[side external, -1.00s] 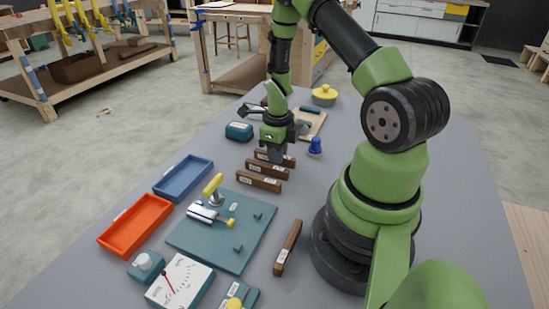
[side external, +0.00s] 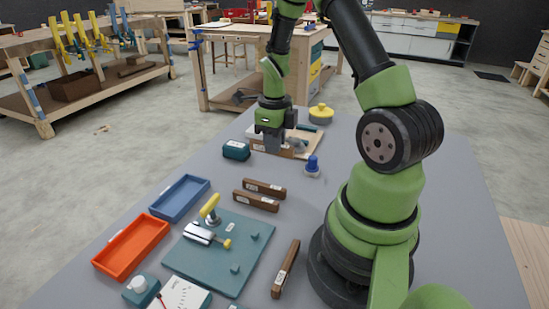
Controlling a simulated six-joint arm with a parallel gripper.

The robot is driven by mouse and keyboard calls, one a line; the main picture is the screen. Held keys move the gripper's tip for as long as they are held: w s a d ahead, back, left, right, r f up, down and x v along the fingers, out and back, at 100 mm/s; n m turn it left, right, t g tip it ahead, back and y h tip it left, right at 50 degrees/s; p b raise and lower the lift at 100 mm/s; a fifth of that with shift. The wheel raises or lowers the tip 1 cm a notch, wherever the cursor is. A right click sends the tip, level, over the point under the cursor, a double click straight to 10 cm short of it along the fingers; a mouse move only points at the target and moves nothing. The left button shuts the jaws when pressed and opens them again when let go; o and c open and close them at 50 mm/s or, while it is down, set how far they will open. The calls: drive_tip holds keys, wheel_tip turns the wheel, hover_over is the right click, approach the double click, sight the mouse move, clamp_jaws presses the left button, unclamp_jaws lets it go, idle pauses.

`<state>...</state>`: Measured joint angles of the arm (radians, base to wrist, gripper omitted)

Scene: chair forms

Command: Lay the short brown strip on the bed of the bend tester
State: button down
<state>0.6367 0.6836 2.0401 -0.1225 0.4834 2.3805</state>
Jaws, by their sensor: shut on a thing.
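My gripper (side external: 272,146) is shut on a brown strip (side external: 287,152) with a pale label, holding it near the front of a tan board (side external: 311,138) at the back of the table. The jaws hide part of the strip, and I cannot tell how high it is held. Two more brown strips, one farther (side external: 264,188) and one nearer (side external: 256,201), lie side by side mid-table. Another brown strip (side external: 286,268) lies alone at the front. A teal plate (side external: 205,262) carries a yellow-handled clamp (side external: 210,207) and small pegs. I cannot tell which fixture is the bend tester.
A blue tray (side external: 181,199) and an orange tray (side external: 131,247) stand at the left edge. A dial meter (side external: 182,296) is at the front, partly cut off. A teal block (side external: 236,150), a blue knobbed piece (side external: 312,165) and a yellow-lidded pot (side external: 321,113) stand farther back.

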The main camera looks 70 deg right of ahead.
drive_tip(key=shift+a+r, duration=0.1)
drive_tip(key=shift+r, duration=0.45)
drive_tip(key=n, duration=0.1)
drive_tip(key=m, duration=1.9)
approach(234, 253)
drive_tip(key=shift+f, duration=2.7)
drive_tip(key=shift+f, duration=0.5)
